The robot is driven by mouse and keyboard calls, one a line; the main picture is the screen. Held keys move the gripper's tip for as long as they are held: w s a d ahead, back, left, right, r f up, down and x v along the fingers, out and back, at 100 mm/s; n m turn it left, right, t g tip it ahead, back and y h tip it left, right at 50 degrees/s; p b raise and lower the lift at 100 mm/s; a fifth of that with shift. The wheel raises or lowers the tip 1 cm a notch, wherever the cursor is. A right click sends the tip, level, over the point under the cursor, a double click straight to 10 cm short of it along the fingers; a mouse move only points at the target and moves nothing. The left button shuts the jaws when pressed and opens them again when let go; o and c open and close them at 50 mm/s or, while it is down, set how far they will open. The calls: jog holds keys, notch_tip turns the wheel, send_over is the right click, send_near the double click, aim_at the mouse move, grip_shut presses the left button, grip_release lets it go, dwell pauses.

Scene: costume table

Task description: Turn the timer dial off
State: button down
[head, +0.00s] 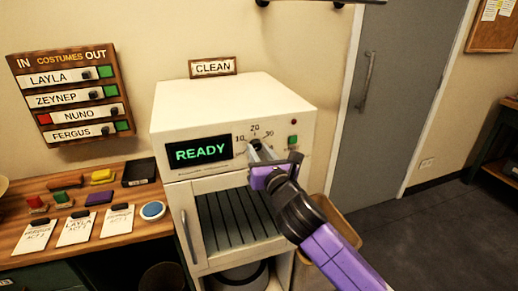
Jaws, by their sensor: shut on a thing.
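The white machine (240,112) stands in the middle of the head view, with its display (197,152) reading READY in green. The timer dial (254,142) is on its front panel, right of the display, under the marks 10, 20 and 30. My gripper (257,148) reaches up from the lower right and is shut on the timer dial. The fingers hide most of the dial, so where its pointer stands cannot be told. A small red light (293,122) and a green button (292,140) sit right of the dial.
The machine's glass door (230,220) is below the dial, partly behind my arm. A CLEAN sign (213,67) stands on top. A wooden table (25,240) with cards and small coloured items is at left. A grey door (405,90) and open floor are at right.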

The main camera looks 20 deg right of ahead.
jog(key=shift+f+n, duration=0.1)
jog(key=shift+n, duration=0.4)
jog(key=c, duration=1.1)
grip_release()
jog(key=shift+s+b, duration=0.6)
jog(key=shift+s, duration=3.3)
